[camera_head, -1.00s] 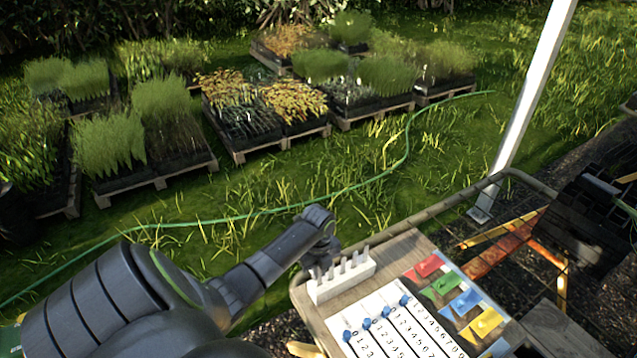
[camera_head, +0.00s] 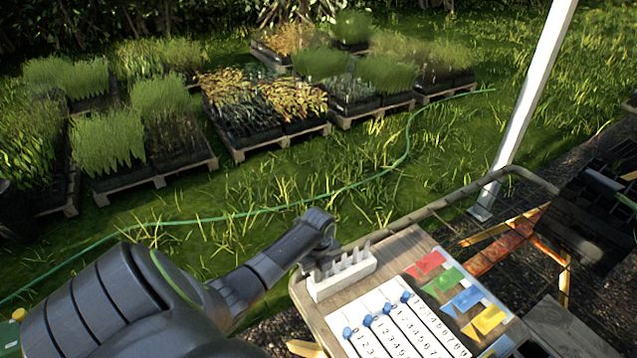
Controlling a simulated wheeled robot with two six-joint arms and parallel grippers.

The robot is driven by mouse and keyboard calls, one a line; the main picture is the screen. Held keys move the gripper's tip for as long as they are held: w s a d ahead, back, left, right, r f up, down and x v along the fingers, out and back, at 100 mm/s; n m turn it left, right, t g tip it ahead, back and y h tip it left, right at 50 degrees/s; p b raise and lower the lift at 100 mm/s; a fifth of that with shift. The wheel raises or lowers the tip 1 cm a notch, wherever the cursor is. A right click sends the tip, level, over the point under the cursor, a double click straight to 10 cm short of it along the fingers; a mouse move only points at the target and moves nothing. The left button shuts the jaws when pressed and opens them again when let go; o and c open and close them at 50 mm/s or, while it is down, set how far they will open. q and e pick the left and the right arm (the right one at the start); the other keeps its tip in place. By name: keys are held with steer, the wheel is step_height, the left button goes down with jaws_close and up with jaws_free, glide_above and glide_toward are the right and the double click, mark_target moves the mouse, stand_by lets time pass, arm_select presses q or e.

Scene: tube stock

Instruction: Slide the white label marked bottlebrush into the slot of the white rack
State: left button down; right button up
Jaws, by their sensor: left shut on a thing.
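The white rack (camera_head: 345,279) stands at the far left corner of a small wooden table, with several pale upright pieces along its top. My left gripper (camera_head: 322,262) is at the rack's left end, above or against it. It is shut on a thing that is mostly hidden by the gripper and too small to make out. I cannot read the word bottlebrush on any label. I cannot tell whether the held thing is in a slot. My right gripper is not in view.
On the wooden table (camera_head: 402,249), a white number board (camera_head: 400,325) with blue sliders lies in front of the rack. Red (camera_head: 428,263), green (camera_head: 446,281), blue (camera_head: 467,299) and yellow (camera_head: 487,320) pieces line its right side. A metal rail (camera_head: 440,203) runs behind the table.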

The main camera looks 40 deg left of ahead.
arm_select(q)
steer(key=shift+f, duration=0.25)
steer(key=c, duration=1.3)
jaws_free()
steer(key=shift+c, duration=0.2)
steer(key=shift+r, duration=0.1)
step_height(320, 180, up, 17)
steer(key=shift+b, duration=0.4)
steer(key=shift+a, duration=0.1)
